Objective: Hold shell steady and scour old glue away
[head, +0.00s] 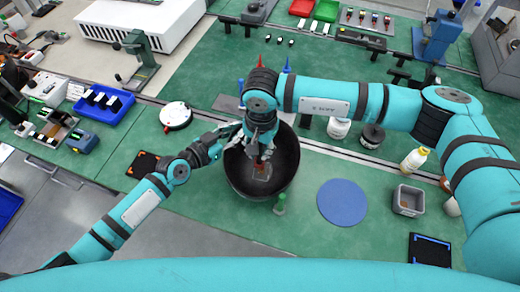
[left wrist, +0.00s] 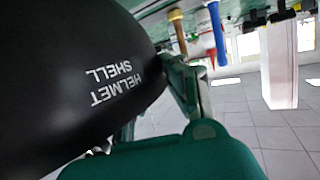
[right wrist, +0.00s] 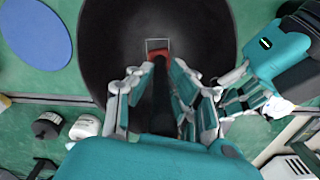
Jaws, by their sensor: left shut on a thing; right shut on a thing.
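The black helmet shell (head: 290,165) lies open side up like a bowl on the green bench. White lettering shows on its outside in the left wrist view (left wrist: 60,75). My left gripper (head: 234,134) is shut on the shell's upper-left rim. My right gripper (head: 263,145) points down into the shell and is shut on a dark-handled tool (right wrist: 160,100) with a reddish part near its end. The tool's end is at a pale rectangular outline (right wrist: 157,42) on the shell's inside. I cannot tell whether that outline is the tool's head or a glue patch.
A blue round mat (head: 343,202) lies right of the shell, with a grey bin (head: 408,200) beyond. White and dark jars (head: 372,136) stand behind right. A white round device (head: 175,115) sits left.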

